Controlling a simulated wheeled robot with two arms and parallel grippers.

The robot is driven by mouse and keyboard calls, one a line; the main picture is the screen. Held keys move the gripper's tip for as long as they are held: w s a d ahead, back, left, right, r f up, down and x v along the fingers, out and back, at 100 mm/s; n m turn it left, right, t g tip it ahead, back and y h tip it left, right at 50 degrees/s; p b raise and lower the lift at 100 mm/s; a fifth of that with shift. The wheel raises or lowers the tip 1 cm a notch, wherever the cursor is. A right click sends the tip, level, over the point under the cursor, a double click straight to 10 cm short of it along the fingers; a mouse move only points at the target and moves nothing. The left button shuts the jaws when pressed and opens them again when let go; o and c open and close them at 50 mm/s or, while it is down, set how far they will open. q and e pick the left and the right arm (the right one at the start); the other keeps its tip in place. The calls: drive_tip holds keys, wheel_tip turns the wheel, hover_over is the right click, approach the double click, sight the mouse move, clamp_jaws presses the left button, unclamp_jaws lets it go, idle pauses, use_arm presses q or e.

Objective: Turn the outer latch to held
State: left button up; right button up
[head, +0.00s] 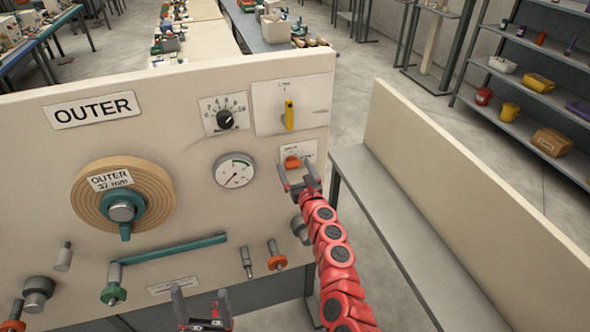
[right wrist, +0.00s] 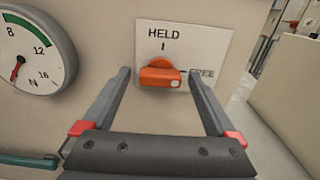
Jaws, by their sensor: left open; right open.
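The outer latch is a small orange knob (head: 291,162) on a white plate on the beige panel. In the right wrist view the latch (right wrist: 160,76) lies level, its white-dotted end towards the FREE mark at right; HELD is printed above it. My right gripper (head: 297,168) is open in front of the latch. In the right wrist view its fingers (right wrist: 160,92) stand one on each side of the knob, with gaps on both sides; I cannot tell how deep they reach. My left gripper (head: 200,294) is open and empty at the bottom edge, low before the panel.
The panel also carries a wound OUTER reel (head: 88,207), a pressure gauge (head: 235,170), a numbered dial (head: 224,118), a yellow switch (head: 289,114) and a teal lever (head: 172,249). A beige side wall (head: 470,200) and a grey shelf (head: 400,240) stand at right.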

drive_tip(key=c, duration=1.4)
drive_tip(key=shift+o, duration=0.2)
drive_tip(key=shift+n, duration=0.4)
drive_tip(key=n+b, duration=0.1)
drive_tip(key=n, duration=0.2)
drive_tip(key=shift+n, duration=0.3)
drive_tip(key=n, duration=0.4)
drive_tip(key=shift+n+b, duration=0.4)
drive_tip(key=n+b, duration=0.1)
drive_tip(key=n, duration=0.3)
drive_tip(key=n+b, duration=0.1)
drive_tip(key=n, duration=0.3)
drive_tip(key=shift+n+b, duration=0.3)
